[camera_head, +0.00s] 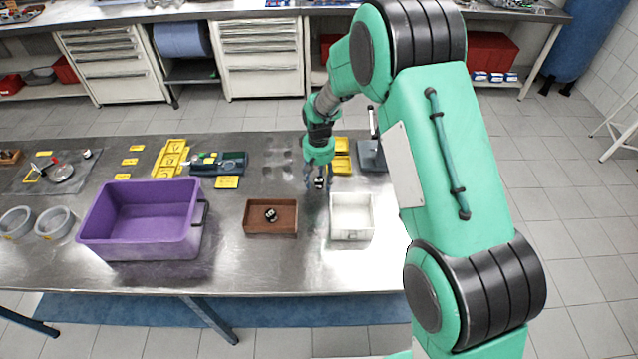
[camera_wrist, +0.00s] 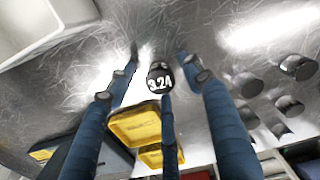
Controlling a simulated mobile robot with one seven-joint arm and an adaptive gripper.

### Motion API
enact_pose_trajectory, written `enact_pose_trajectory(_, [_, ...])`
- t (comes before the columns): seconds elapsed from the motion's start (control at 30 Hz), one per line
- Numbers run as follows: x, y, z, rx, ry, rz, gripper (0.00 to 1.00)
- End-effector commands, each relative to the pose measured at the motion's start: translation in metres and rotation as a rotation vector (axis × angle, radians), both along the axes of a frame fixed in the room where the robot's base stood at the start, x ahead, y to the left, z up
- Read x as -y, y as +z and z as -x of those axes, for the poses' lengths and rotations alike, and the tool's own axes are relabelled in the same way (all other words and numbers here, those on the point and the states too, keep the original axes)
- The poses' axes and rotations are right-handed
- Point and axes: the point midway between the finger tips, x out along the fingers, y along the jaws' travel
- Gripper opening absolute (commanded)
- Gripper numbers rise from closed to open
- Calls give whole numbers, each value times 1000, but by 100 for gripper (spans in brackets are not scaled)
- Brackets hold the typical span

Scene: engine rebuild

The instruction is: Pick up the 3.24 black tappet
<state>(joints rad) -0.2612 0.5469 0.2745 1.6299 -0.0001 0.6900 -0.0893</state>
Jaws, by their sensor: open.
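The black tappet (camera_wrist: 160,78) carries a white 3.24 label and shows near the middle of the wrist view. In the head view it is a small dark piece (camera_head: 319,183) on the metal table, between the brown tray and the yellow bins. My gripper (camera_head: 319,178) points down over it. In the wrist view the blue fingers of my gripper (camera_wrist: 162,68) are spread, with the tappet between them. The fingers look apart from it; the exact height gap is hard to tell.
The brown tray (camera_head: 247,228) holds another dark piece (camera_head: 271,215). The white bin (camera_head: 351,232) stands close at the right front, the purple crate (camera_head: 140,240) further left. Yellow bins (camera_head: 341,165) lie just behind my gripper. Several grey cylinders (camera_wrist: 297,67) stand nearby.

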Motion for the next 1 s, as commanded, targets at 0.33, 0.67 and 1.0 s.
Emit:
enact_pose_trajectory(0.33, [0, 0, 0, 0, 0, 0, 17])
enact_pose_trajectory(0.67, [0, 0, 0, 0, 0, 0, 2])
enact_pose_trajectory(1.0, [0, 15, 0, 1, 0, 0, 2])
